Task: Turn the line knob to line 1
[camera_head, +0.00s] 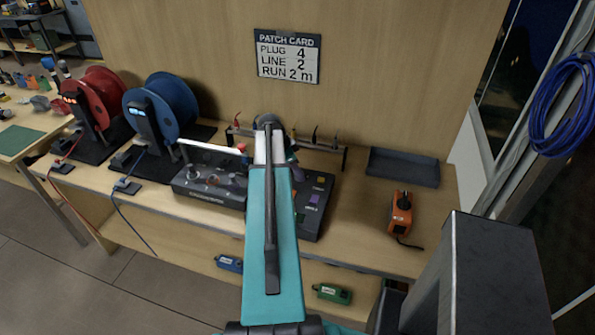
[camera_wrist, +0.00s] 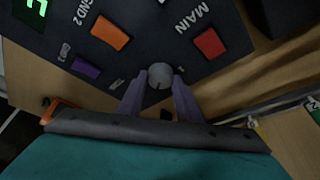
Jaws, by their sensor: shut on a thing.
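The line knob (camera_wrist: 159,76) is a round grey knob on a dark panel (camera_wrist: 135,72) in the wrist view. My gripper (camera_wrist: 161,88) is shut on it, with one grey-purple finger on each side. Small pale marks sit on the panel to the left and right of the knob; I cannot read them, nor tell where the knob points. In the head view the dark panel (camera_head: 312,222) shows to the right of my teal arm. The arm hides the knob and my fingertips there.
The panel carries orange (camera_wrist: 110,32), red (camera_wrist: 209,43) and purple (camera_wrist: 86,68) blocks and a "MAIN" label. A patch card (camera_head: 287,56) reads plug 4, line 2, run 2 m. A grey control box (camera_head: 208,186), blue reel (camera_head: 162,105) and orange tool (camera_head: 401,213) stand on the bench.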

